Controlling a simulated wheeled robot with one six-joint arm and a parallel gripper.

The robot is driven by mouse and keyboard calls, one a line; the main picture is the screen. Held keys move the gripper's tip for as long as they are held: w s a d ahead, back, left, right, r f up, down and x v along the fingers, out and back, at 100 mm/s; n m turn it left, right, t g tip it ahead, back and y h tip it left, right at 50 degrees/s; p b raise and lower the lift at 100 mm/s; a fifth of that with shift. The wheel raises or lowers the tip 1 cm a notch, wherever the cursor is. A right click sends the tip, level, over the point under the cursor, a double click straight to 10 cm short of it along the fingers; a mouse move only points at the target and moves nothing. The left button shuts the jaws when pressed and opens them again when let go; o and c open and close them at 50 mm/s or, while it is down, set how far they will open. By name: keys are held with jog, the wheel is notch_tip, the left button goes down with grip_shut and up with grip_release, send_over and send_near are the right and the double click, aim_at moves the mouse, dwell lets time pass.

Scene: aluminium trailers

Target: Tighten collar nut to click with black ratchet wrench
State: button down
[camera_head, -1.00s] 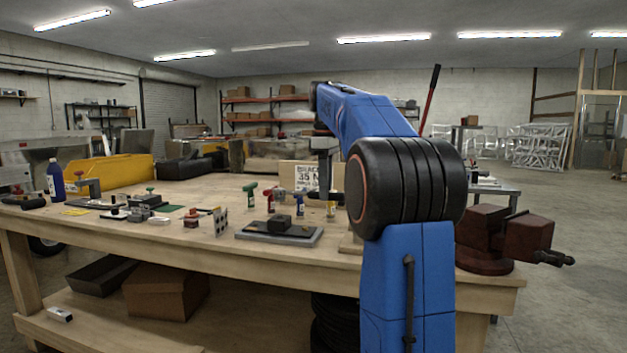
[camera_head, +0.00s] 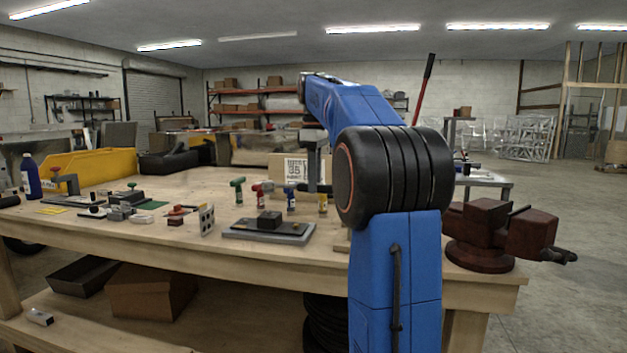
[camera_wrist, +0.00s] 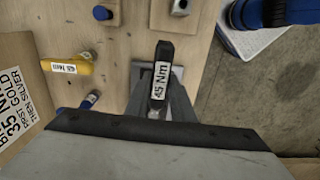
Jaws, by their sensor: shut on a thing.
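A black wrench handle with a white "45 Nm" label (camera_wrist: 160,85) shows in the wrist view, held at my gripper (camera_wrist: 168,100). The gripper is shut on it, over the wooden bench. The wrench head is hidden or cannot be made out. In the head view, my gripper (camera_head: 317,185) is near the cardboard sign, beyond the row of coloured handles, and is small and partly dark. I cannot make out the collar nut clearly. A grey plate (camera_head: 240,236) with a black block (camera_head: 269,220) lies on the bench in front of the gripper.
A dark red vise (camera_head: 485,228) sits at the bench's right end. Bare bench (camera_head: 130,238) lies along the front.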

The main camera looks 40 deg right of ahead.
jog(key=shift+f, duration=3)
jog(key=s+a+m, duration=0.3)
jog(key=a+m, duration=0.6)
jog(key=a, duration=0.2)
jog(key=w+a+m, duration=1)
jog(key=a+m, duration=0.1)
jog(key=m, duration=0.1)
jog(key=shift+m, duration=0.4)
jog(key=shift+d+f, duration=0.1)
